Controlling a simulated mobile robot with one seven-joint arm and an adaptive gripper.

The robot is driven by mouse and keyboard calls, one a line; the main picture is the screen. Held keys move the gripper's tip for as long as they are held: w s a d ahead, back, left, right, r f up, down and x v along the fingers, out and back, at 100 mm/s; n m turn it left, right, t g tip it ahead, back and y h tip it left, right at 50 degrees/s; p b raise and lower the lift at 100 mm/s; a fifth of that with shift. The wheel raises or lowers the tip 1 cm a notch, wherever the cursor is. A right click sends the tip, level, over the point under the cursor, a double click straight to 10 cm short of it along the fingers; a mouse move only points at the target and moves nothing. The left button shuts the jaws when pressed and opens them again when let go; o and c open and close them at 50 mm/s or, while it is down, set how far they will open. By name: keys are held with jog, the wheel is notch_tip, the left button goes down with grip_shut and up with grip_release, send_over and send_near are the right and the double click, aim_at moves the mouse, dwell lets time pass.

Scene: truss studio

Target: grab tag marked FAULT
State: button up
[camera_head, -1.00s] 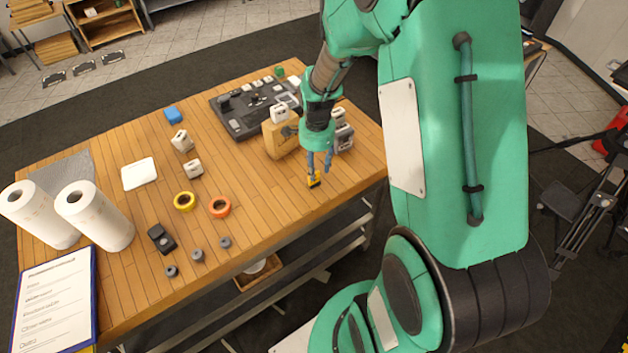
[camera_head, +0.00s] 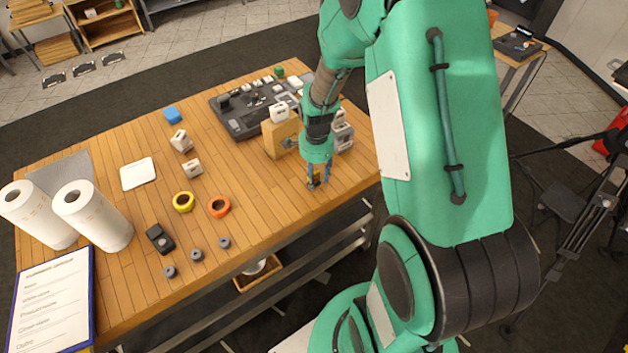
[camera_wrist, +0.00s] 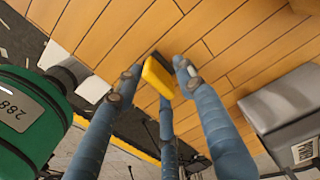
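A small yellow tag (camera_wrist: 158,76) with a dark part beside it is at the wooden table's edge; no lettering on it can be read. In the head view the tag (camera_head: 315,181) is small and partly covered by my fingers. My gripper (camera_head: 319,182) points down over it, with its blue fingers low at the tabletop. In the wrist view my gripper (camera_wrist: 157,78) has its fingers spread around the tag, with a gap visible to the left finger. Whether the middle finger touches the tag cannot be told.
A grey box with a label (camera_wrist: 283,105) stands close at the right in the wrist view. A wooden block (camera_head: 281,138) is behind my gripper. Orange (camera_head: 219,206) and yellow (camera_head: 183,202) tape rolls lie to the left. Bare tabletop lies between the tape and my gripper.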

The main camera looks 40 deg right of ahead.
aim_at(316, 173)
dwell(0.5)
grip_shut()
jog(key=shift+r, duration=0.8)
notch_tip(316, 173, up, 2)
jog(key=shift+r+p, duration=0.15)
jog(key=shift+p, duration=0.25)
jog(key=s+a, duration=0.2)
jog(key=s, duration=0.5)
jog(key=s+a+r+p, duration=0.1)
jog(key=s+a, duration=0.2)
jog(key=s, duration=0.5)
jog(key=shift+a, duration=0.15)
